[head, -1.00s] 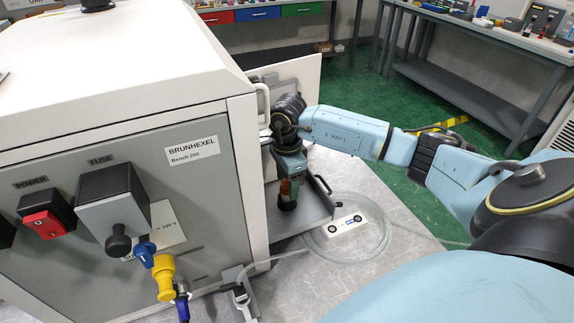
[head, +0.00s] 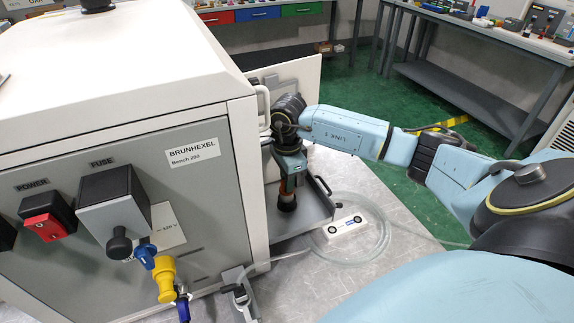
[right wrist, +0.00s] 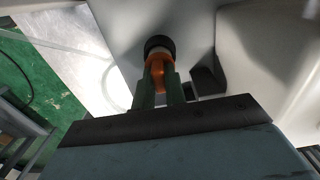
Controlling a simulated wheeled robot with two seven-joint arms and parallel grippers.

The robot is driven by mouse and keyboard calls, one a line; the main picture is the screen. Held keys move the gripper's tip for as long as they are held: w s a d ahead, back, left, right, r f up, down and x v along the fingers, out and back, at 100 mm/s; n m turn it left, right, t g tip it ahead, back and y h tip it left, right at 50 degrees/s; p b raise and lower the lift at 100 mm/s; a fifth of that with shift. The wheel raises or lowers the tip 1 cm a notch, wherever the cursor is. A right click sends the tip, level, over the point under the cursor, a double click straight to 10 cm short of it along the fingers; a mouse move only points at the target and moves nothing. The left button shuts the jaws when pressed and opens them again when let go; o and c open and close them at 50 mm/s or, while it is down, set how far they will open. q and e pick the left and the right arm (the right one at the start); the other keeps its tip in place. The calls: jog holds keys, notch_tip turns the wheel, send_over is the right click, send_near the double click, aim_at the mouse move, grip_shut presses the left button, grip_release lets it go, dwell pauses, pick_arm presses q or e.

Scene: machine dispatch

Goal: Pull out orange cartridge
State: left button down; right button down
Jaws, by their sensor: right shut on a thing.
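The orange cartridge (right wrist: 157,66) with a black round end shows between the two green fingers of my right gripper (right wrist: 158,85) in the right wrist view. In the head view the cartridge (head: 287,199) hangs below my right gripper (head: 289,183), with its dark end lowest. My right gripper is shut on the cartridge. It is at the open right side of the white BRUNHEXEL machine (head: 245,165), above a grey drawer-like tray (head: 305,218). I cannot tell whether the cartridge touches the tray. My left gripper is in neither view.
The machine's open door (head: 308,80) stands behind my right wrist. A coiled clear hose (head: 385,235) and a small white plate (head: 346,225) lie on the metal bench right of the tray. The machine front carries a red power switch (head: 42,228) and a yellow plug (head: 164,272).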

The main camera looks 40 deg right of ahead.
jog(key=shift+d+r+p, duration=0.1)
jog(key=shift+r+p, duration=2.1)
jog(key=shift+r, duration=1.5)
